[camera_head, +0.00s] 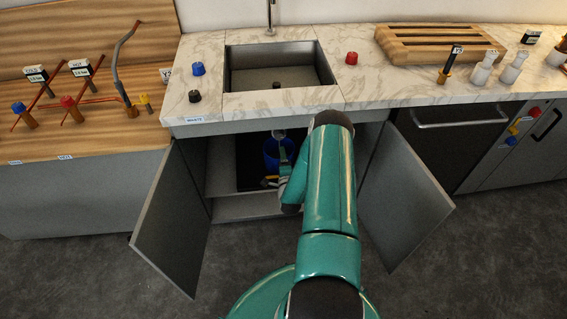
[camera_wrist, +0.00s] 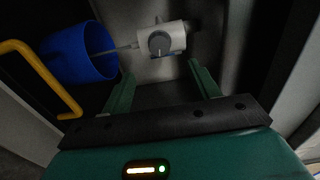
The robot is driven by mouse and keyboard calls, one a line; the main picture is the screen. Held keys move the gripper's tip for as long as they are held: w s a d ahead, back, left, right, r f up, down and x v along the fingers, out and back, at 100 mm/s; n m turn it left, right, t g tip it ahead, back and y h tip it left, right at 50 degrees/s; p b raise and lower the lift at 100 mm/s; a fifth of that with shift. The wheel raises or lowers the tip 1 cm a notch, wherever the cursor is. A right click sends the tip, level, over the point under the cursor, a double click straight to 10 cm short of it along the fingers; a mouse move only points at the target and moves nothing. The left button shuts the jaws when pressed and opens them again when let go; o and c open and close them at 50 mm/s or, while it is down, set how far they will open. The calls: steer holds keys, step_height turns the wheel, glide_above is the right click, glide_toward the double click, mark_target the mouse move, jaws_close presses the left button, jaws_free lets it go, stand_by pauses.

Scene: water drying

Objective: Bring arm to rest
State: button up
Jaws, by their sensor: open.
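My arm reaches forward in the head view into the open cabinet under the sink. My gripper (camera_wrist: 162,82) is open in the wrist view, with its two green fingers apart and nothing held between them. A white valve body with a grey round knob (camera_wrist: 159,43) lies just ahead of the fingertips, apart from them as far as I can tell. A blue bucket (camera_wrist: 72,55) stands left of the fingers, and a thin grey pipe runs from the valve towards its mouth. In the head view the bucket (camera_head: 271,152) shows inside the cabinet, partly hidden by my arm.
The left cabinet door (camera_head: 172,215) and right cabinet door (camera_head: 402,198) stand open on both sides of my arm. The marble countertop (camera_head: 385,92) and sink (camera_head: 272,78) are above. A yellow handle (camera_wrist: 42,75) is close at the left. Grey floor is free before the cabinets.

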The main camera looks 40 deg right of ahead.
steer(key=shift+v, duration=1)
steer(key=shift+a, duration=0.1)
